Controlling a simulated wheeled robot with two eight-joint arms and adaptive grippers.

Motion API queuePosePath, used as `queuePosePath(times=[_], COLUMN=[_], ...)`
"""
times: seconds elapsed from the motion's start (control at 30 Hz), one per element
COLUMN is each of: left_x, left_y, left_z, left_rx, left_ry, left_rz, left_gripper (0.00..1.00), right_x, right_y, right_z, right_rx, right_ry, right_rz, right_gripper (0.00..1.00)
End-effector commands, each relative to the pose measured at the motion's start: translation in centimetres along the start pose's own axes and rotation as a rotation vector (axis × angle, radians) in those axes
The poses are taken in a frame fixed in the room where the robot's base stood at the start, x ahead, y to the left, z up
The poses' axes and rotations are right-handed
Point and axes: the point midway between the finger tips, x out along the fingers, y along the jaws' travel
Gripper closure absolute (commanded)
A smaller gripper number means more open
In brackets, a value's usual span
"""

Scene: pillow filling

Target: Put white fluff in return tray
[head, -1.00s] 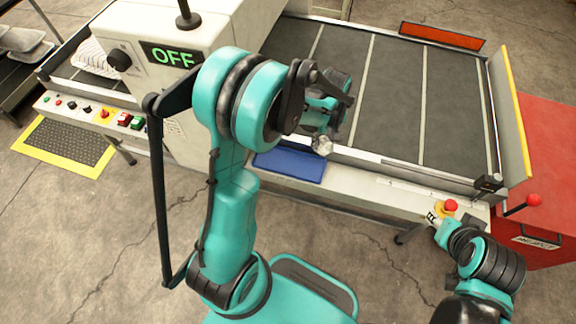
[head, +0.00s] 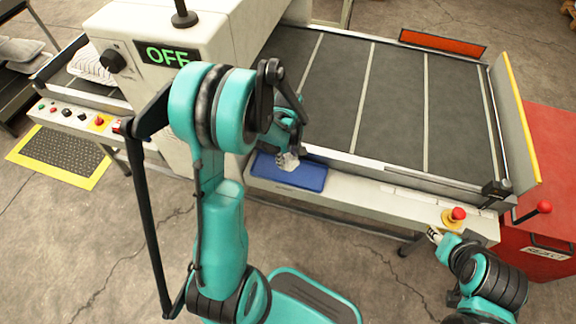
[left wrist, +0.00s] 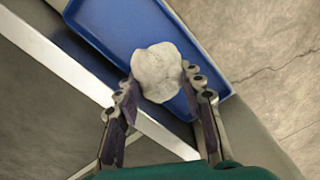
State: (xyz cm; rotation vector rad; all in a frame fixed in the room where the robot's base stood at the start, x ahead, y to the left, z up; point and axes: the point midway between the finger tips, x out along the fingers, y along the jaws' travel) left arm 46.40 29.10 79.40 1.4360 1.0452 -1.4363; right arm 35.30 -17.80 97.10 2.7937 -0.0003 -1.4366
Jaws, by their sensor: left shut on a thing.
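A clump of white fluff (left wrist: 158,72) shows between the fingertips of my left gripper (left wrist: 160,92) in the left wrist view. The gripper is shut on it. The blue return tray (left wrist: 120,28) lies behind the fluff in that view. In the head view, the fluff (head: 287,161) shows over the blue tray (head: 305,178), near its top edge. I cannot tell whether the fluff touches the tray. My right gripper (head: 434,235) is at the lower right, near the red button; its fingers are too small to judge.
The grey conveyor belt (head: 395,100) lies behind the tray. A red emergency button (head: 458,214) sits on the machine's front ledge. A red reject bin (head: 560,170) stands at the right. The machine housing shows an OFF display (head: 168,54).

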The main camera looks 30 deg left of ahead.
Motion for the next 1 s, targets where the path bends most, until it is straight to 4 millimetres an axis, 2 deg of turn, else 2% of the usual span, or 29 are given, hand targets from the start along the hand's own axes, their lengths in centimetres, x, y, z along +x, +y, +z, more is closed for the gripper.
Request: queuePosePath(times=[0.2,0.27,0.63,0.67,0.7,1.0], left_x=[3.4,3.9,4.2,4.2,4.1,4.0], left_y=[0.1,0.1,0.1,0.1,0.1,0.1], left_z=[0.0,0.0,0.0,0.0,0.0,0.0], left_rx=[0.0,0.0,0.0,0.0,0.0,0.0], left_ry=[0.0,0.0,0.0,0.0,0.0,0.0], left_rz=[0.0,0.0,0.0,0.0,0.0,0.0], left_gripper=[0.7,0.7,0.7,0.59,0.53,0.53], right_x=[1.6,1.8,2.0,2.0,1.9,1.8], right_y=[0.0,0.0,0.0,0.0,0.0,0.0], right_z=[1.2,1.3,1.4,1.4,1.4,1.3], right_rx=[0.0,0.0,0.0,0.0,0.0,0.0], right_ry=[0.0,0.0,0.0,0.0,0.0,0.0], right_rz=[0.0,0.0,0.0,0.0,0.0,0.0], right_gripper=[0.6,0.6,0.6,0.6,0.6,0.6])
